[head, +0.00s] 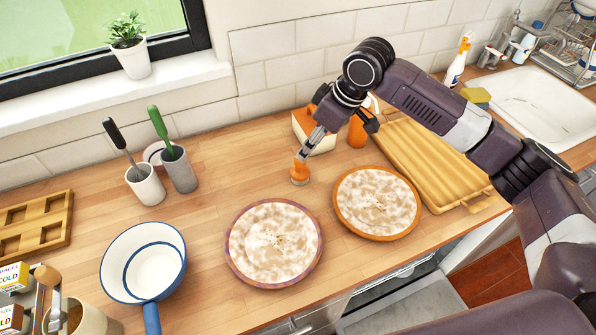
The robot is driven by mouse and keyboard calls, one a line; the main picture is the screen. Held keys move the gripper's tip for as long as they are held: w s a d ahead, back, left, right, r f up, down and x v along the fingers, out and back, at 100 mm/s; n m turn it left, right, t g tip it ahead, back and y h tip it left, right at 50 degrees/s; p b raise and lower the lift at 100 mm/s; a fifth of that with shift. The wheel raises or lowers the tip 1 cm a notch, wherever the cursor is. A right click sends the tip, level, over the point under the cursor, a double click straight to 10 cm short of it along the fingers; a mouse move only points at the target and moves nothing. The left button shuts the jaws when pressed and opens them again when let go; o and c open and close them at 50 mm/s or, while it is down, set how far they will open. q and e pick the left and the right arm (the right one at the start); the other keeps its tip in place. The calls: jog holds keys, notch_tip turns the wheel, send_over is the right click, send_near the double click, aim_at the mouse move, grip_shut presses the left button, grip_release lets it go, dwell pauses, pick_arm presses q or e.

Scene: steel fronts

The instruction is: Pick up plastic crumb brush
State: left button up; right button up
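A small orange object (299,174) with a wider lower end is on the wooden counter behind the two pies. It may be the plastic crumb brush, but it is too small to be sure. My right gripper (304,154) reaches down from the right with its fingertips at the top of this object. The fingers look close together, but I cannot tell whether they grip it. A dark-handled tool (115,134) and a green-handled tool (158,126) stand in two cups at the left; their lower ends are hidden. My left gripper is not in view.
Two pies (273,243) (377,202) lie in front of the gripper. An orange-and-white container (312,128), an orange bottle (357,132) and a wooden board (425,160) stand close behind and right. A blue-rimmed pan (144,262) is at left. Counter between cups and gripper is clear.

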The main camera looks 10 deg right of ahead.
aim_at(300, 169)
jog(key=p+x, duration=0.1)
jog(key=x, duration=0.3)
jog(key=shift+w+r, duration=0.1)
jog(key=shift+w, duration=0.05)
jog(key=p+x, duration=0.2)
jog(key=x, duration=0.2)
jog(key=shift+w+f, duration=0.3)
jog(key=shift+f, duration=0.05)
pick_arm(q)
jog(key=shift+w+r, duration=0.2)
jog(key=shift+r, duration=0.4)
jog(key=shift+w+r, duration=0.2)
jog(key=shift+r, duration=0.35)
pick_arm(e)
jog(key=shift+s, duration=0.1)
jog(key=shift+c, duration=0.2)
jog(key=shift+c, duration=1.2)
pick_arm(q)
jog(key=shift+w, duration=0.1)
pick_arm(e)
grip_shut()
